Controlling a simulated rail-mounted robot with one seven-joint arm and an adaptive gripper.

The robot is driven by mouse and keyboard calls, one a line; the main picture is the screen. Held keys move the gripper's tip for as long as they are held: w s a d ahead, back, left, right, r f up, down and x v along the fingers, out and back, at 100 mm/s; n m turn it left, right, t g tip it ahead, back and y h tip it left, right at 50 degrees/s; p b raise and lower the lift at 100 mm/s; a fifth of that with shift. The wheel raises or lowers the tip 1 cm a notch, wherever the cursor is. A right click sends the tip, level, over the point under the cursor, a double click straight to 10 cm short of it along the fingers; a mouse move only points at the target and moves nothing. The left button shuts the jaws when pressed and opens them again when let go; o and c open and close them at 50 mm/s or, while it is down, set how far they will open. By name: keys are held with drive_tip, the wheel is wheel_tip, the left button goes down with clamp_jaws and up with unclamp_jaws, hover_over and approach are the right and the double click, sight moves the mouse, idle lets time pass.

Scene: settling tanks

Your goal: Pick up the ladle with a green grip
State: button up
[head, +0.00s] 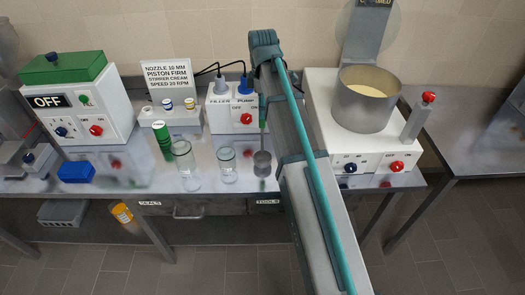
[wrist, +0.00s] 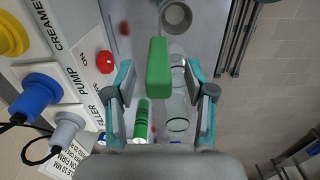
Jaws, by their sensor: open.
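The ladle stands upright on the steel bench, with its metal cup (head: 262,163) low and its green grip (head: 262,112) up beside my arm in the head view. In the wrist view the green grip (wrist: 158,68) shows large between the two fingers of my gripper (wrist: 158,78), with a gap on each side. The ladle's cup (wrist: 175,15) shows beyond it at the top. My gripper is open and holds nothing. In the head view my arm hides much of the gripper. I cannot tell exactly how deep the grip sits between the fingers.
A white unit with a large pot (head: 367,100) is to the right. The bench's front edge is close.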

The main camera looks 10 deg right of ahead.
sight(262, 125)
drive_tip(key=shift+f+p, duration=0.85)
drive_tip(key=shift+f, duration=1.35)
clamp_jaws()
